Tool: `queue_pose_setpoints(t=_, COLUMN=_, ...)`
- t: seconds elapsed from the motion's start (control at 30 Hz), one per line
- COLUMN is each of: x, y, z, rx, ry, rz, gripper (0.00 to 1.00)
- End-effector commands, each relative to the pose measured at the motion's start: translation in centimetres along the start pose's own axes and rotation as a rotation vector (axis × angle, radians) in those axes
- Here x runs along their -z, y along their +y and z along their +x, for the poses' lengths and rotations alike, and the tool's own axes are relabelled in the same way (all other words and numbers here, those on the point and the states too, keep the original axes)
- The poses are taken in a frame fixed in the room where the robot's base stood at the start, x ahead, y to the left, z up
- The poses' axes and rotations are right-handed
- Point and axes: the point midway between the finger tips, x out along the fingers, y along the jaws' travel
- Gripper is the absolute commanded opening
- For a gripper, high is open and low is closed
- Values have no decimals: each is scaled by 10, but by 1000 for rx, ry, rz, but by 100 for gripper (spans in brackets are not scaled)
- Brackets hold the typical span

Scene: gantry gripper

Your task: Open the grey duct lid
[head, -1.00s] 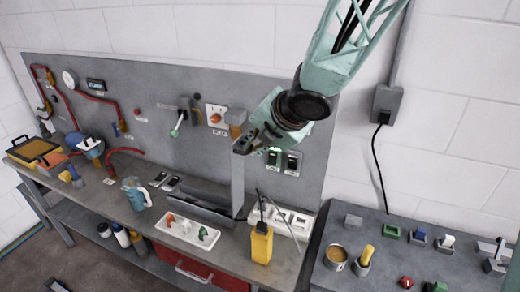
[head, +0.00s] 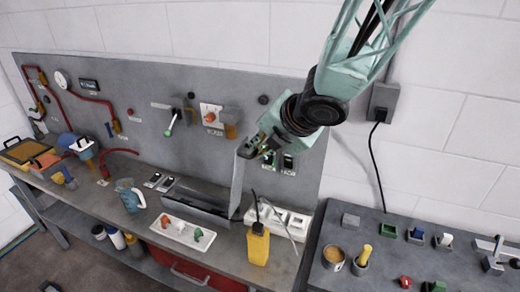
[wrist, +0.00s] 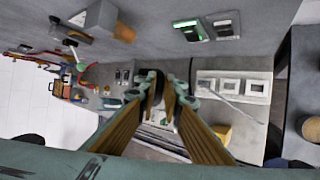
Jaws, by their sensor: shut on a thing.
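The grey duct lid (head: 237,187) stands nearly upright at the right end of the grey duct (head: 190,203) on the bench, as a tall thin panel in the head view. The duct's trough lies uncovered to its left. My gripper (head: 246,151) is shut on the lid's top edge. In the wrist view, the fingers of my gripper (wrist: 163,85) converge in the middle and hide most of the lid between them. Whether the lid's lower end still touches the duct is hard to tell.
A yellow handheld radio (head: 258,242) with an antenna stands in front of the lid. A white socket strip (head: 290,222) lies just right of it. A white tray with coloured switches (head: 183,233) lies in front of the duct. The grey backboard (head: 140,105) rises close behind.

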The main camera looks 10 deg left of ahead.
Motion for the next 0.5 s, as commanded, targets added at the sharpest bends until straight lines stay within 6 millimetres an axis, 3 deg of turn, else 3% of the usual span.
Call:
queue_pose_setpoints(t=0.03, x=10, y=-14, z=8, rx=23, ry=16, rz=1, gripper=0)
queue_pose_setpoints(t=0.07, x=11, y=-14, z=8, rx=23, ry=16, rz=1, gripper=0)
queue_pose_setpoints(t=0.1, x=11, y=-14, z=8, rx=23, ry=16, rz=1, gripper=10)
queue_pose_setpoints(t=0.23, x=11, y=-14, z=8, rx=22, ry=16, rz=1, gripper=22)
queue_pose_setpoints(t=0.5, x=8, y=-11, z=6, rx=17, ry=13, rz=2, gripper=22)
